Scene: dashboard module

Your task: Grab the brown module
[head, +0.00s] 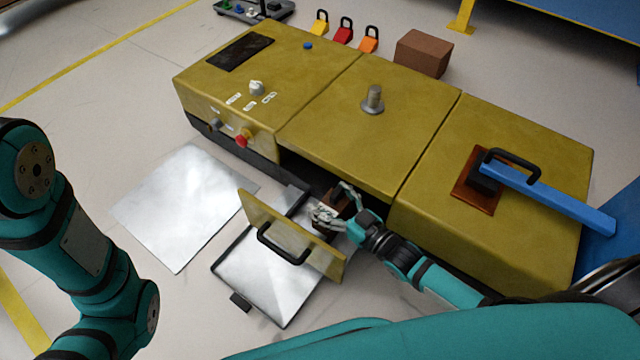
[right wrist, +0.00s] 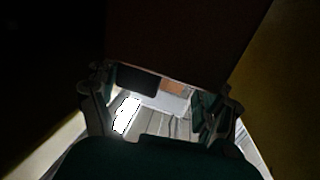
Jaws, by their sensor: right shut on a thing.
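The brown module (head: 331,200) is a dark brown block at the drawer opening in the front of the yellow dashboard unit (head: 330,120). My right gripper (head: 334,207) is shut on it, and its fingers hide part of the block. In the right wrist view the module (right wrist: 185,38) is a dark brown face filling the upper middle, with the right gripper's fingers (right wrist: 162,108) on either side below it. I cannot tell whether the module touches the drawer. My left gripper is out of view.
The pulled-out drawer has a yellow front (head: 325,258) with a black handle, close to my right gripper. A silver sheet (head: 180,205) lies on the floor. A blue bar (head: 550,198) crosses the right-hand section. A brown box (head: 422,53) and colored padlocks stand behind.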

